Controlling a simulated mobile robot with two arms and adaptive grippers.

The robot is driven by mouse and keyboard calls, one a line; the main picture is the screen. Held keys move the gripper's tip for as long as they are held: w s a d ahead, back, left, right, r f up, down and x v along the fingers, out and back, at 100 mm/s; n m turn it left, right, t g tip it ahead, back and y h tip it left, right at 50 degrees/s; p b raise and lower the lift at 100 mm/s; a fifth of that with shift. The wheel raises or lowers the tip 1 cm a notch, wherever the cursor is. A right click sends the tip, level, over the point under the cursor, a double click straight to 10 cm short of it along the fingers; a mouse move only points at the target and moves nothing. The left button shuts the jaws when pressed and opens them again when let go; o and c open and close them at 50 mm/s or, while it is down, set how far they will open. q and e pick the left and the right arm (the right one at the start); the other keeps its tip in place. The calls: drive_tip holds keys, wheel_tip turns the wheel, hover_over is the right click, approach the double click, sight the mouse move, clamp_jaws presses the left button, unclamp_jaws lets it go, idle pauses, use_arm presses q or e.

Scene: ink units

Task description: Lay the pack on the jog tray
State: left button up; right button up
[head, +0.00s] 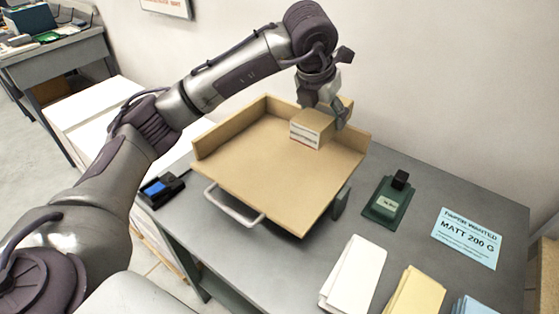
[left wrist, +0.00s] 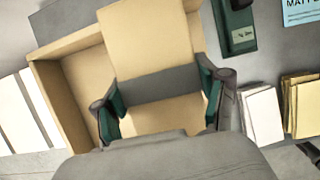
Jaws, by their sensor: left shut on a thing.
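The pack (head: 308,130) is a tan wrapped block with a white label on its front side. The jog tray (head: 255,165) is a tan board, tilted on the grey table, with raised walls at its back and left and a metal handle in front. My left gripper (head: 325,112) is shut on the pack over the tray's back right part. I cannot tell whether the pack touches the tray. In the left wrist view the pack (left wrist: 150,40) lies between the fingers of the left gripper (left wrist: 160,92), with the tray wall (left wrist: 48,90) to the left. My right gripper is not in view.
A green device (head: 386,208) and a blue paper card (head: 466,238) lie right of the tray. White (head: 354,275) and yellow (head: 412,292) paper stacks lie at the table's front. A black device with a blue screen (head: 160,190) is at the left. A wall stands behind.

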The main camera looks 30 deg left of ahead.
use_arm(q)
drive_tip(key=p, duration=0.1)
hover_over(278, 164)
drive_tip(key=s, duration=0.1)
drive_tip(key=f, duration=0.6)
drive_tip(key=shift+s+a, duration=0.15)
drive_tip(key=shift+s, duration=0.05)
wheel_tip(278, 164, down, 4)
drive_tip(key=shift+r+p, duration=0.1)
drive_tip(key=shift+p, duration=0.3)
drive_tip(key=shift+f, duration=0.2)
drive_tip(key=o, duration=1.5)
drive_tip(key=shift+r, duration=0.1)
drive_tip(key=v, duration=1.2)
drive_tip(key=shift+s+b, duration=0.1)
drive_tip(key=shift+b, duration=0.2)
